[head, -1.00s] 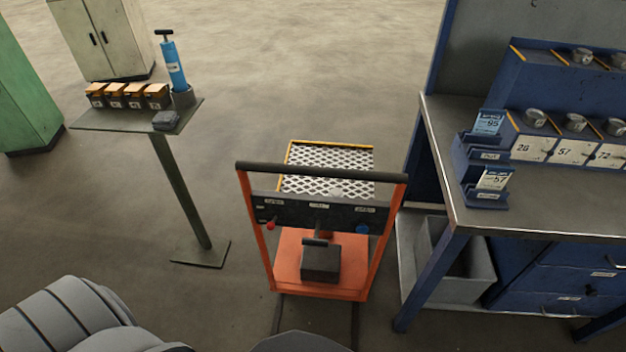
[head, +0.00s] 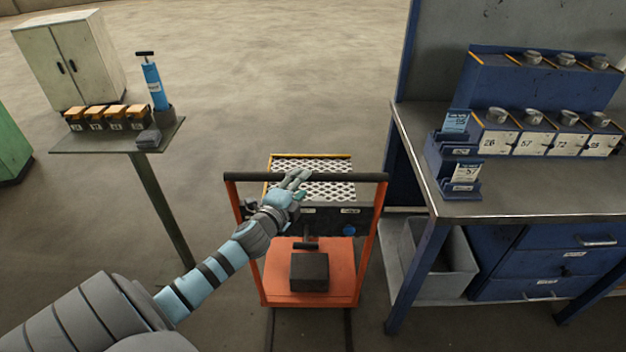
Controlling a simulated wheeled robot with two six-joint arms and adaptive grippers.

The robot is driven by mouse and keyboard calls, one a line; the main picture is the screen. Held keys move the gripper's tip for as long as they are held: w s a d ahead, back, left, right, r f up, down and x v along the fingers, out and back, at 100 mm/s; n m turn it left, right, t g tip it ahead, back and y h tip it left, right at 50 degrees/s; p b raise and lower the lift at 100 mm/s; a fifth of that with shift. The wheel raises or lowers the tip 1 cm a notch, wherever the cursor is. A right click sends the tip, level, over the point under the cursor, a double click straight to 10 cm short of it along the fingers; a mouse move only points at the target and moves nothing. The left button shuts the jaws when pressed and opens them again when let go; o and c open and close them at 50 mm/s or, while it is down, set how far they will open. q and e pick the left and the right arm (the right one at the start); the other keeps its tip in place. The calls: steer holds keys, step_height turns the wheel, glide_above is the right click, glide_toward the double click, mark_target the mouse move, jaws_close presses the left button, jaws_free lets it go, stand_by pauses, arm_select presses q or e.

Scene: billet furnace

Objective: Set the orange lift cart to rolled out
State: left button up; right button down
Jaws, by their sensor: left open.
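The orange lift cart (head: 311,283) stands on the floor in the lower middle of the head view. It has a black push bar (head: 345,177), a dark control panel and a mesh platform (head: 325,164) behind the bar. My left gripper (head: 297,183) is open at the left half of the push bar, covering part of the bar and panel. I cannot tell whether it touches the bar. A blue knob (head: 349,230) shows on the panel's right side. The panel's left part is mostly hidden by my left arm. My right gripper is not in view.
A blue workbench (head: 470,206) with trays and drawers stands close on the cart's right. A thin pedestal table (head: 80,142) with small boxes and a blue pump bottle (head: 153,86) stands on the left. The floor behind the cart is clear.

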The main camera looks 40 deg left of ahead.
arm_select(q)
steer(key=x, duration=0.5)
steer(key=shift+a, duration=0.1)
steer(key=shift+r, duration=0.1)
jaws_close()
